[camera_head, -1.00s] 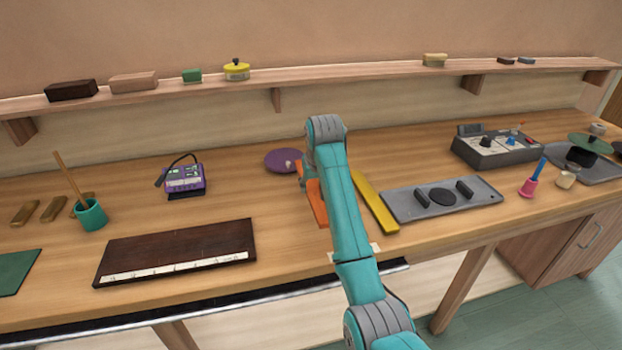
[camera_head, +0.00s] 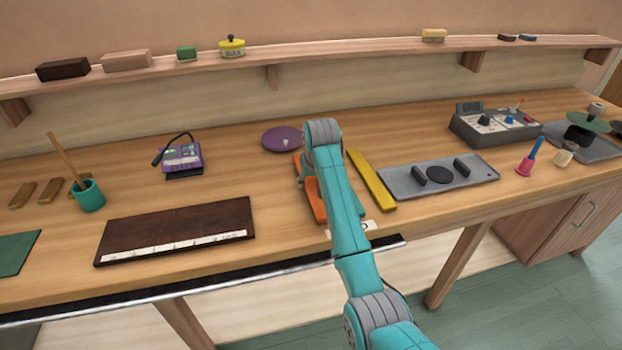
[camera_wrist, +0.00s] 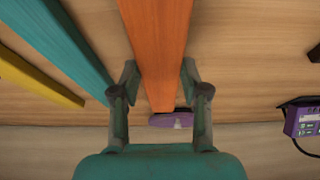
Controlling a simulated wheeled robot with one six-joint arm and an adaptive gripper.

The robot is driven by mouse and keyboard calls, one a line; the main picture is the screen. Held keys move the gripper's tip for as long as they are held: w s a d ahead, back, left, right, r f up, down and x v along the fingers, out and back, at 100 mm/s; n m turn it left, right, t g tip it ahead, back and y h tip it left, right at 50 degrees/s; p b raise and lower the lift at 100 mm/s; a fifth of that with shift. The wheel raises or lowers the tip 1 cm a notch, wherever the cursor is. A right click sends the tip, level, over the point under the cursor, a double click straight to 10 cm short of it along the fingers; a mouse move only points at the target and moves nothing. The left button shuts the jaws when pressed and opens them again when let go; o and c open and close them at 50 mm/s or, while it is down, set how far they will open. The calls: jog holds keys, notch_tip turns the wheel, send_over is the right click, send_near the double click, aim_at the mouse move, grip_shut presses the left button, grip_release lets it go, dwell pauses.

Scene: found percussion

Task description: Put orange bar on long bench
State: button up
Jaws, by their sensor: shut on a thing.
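The orange bar (camera_head: 315,201) is over the wooden long bench (camera_head: 225,183), left of the yellow bar (camera_head: 371,180), partly hidden by my arm in the head view. In the wrist view the orange bar (camera_wrist: 160,45) runs between the fingers of my gripper (camera_wrist: 160,78), which is shut on it. It looks wider and nearer the wrist camera than the teal bar (camera_wrist: 62,42) beside it, so it seems raised off the bench; the exact height cannot be told. My arm hides the fingers in the head view.
A purple disc (camera_head: 283,139) lies behind. A grey tray (camera_head: 438,177) is right of the yellow bar, and a dark brown board (camera_head: 178,230) lies left. A white label (camera_head: 369,227) is at the front edge. Bare wood shows between the brown board and the orange bar.

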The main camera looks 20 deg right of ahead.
jog(key=shift+f, duration=0.5)
dwell(0.4)
jog(key=o, duration=1.4)
jog(key=shift+c, duration=0.2)
